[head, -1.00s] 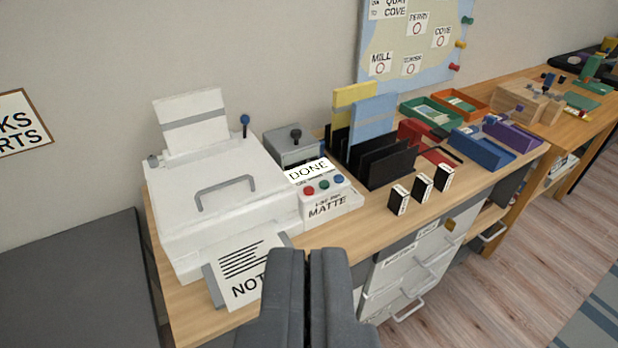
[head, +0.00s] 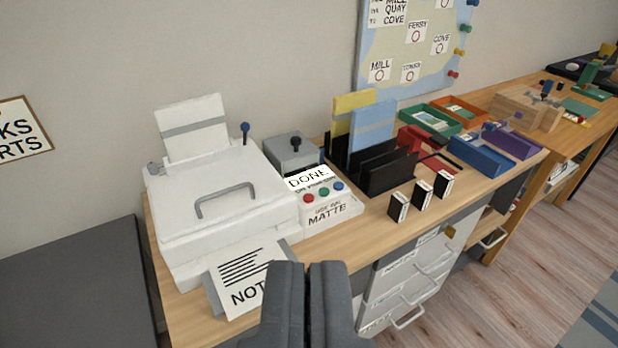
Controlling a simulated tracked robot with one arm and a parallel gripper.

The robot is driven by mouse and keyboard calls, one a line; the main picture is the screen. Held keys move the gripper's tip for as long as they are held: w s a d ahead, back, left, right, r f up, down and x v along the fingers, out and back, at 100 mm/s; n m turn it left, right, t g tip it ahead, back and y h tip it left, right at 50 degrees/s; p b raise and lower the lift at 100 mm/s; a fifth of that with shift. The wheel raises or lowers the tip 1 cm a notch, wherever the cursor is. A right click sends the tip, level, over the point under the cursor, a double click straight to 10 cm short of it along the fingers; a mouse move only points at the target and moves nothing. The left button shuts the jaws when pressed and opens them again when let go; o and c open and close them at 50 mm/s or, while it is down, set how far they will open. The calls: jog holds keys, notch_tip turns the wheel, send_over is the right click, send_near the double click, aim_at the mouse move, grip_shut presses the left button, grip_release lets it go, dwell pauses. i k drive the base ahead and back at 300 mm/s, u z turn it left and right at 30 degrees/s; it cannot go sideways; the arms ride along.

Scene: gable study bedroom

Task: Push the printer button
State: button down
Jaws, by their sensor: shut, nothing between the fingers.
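The white printer (head: 220,200) stands at the left end of the wooden desk, with a sheet in its rear feed and a printed page (head: 245,280) reading "NOT…" in its front tray. Beside it is a white panel (head: 330,212) labelled "MATTE". The panel has a red button (head: 307,195), a green button (head: 323,191) and a blue button (head: 338,186), under a lit display (head: 308,178) reading "DONE". My gripper (head: 306,268) is shut and empty, in front of and below the panel in the picture. It hides part of the desk's front edge and the page's right side.
A grey box with a dark knob (head: 293,150) stands behind the panel. A black file rack (head: 385,168), several small black-and-white boxes (head: 421,194) and coloured trays (head: 480,155) stand to the right. White drawers (head: 405,275) are below the desk. A dark grey surface (head: 75,285) lies at left.

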aim_at(308, 198)
jog(key=k, duration=0.65)
jog(key=u, duration=0.3)
jog(key=i, duration=1.35)
jog(key=u, duration=0.55)
